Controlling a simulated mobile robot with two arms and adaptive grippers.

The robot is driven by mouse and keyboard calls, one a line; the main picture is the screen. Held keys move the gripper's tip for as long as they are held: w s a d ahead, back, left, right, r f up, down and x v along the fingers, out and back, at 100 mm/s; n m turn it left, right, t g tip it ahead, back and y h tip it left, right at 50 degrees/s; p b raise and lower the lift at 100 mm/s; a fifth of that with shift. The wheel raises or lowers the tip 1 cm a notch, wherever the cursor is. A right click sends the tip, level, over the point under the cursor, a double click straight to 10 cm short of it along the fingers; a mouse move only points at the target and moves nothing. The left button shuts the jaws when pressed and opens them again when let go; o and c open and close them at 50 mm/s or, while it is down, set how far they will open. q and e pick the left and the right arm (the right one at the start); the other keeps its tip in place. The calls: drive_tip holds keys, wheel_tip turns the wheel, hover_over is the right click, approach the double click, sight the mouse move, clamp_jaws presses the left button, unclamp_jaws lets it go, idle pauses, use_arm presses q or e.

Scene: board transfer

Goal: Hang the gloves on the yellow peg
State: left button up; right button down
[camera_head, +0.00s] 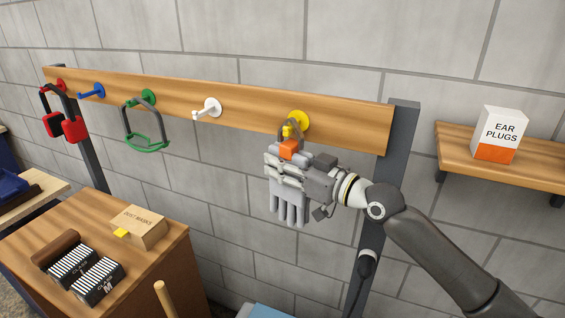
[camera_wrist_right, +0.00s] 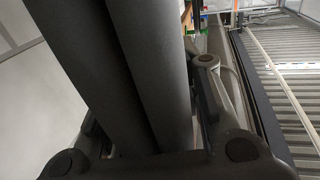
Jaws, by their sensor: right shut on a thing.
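The yellow peg (camera_head: 299,121) sits near the right end of the wooden rail in the head view. The grey gloves (camera_head: 290,207) hang fingers down just below it, with an orange piece (camera_head: 289,149) and a dark loop at their top. The yellow peg tip shows within the loop's outline; I cannot tell whether the loop is around the peg or in front of it. My right gripper (camera_head: 286,172) is shut on the gloves and partly hides them. In the right wrist view, large grey glove parts (camera_wrist_right: 130,75) fill the middle. My left gripper is not in view.
The rail (camera_head: 245,112) also carries white (camera_head: 207,108), green, blue and red pegs. A green-banded item (camera_head: 146,142) and red ear muffs (camera_head: 72,128) hang at left. A shelf (camera_head: 455,150) with an ear plugs box (camera_head: 502,134) is at right. A cabinet stands lower left.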

drive_tip(key=c, duration=0.9)
unclamp_jaws()
drive_tip(key=shift+c, duration=0.2)
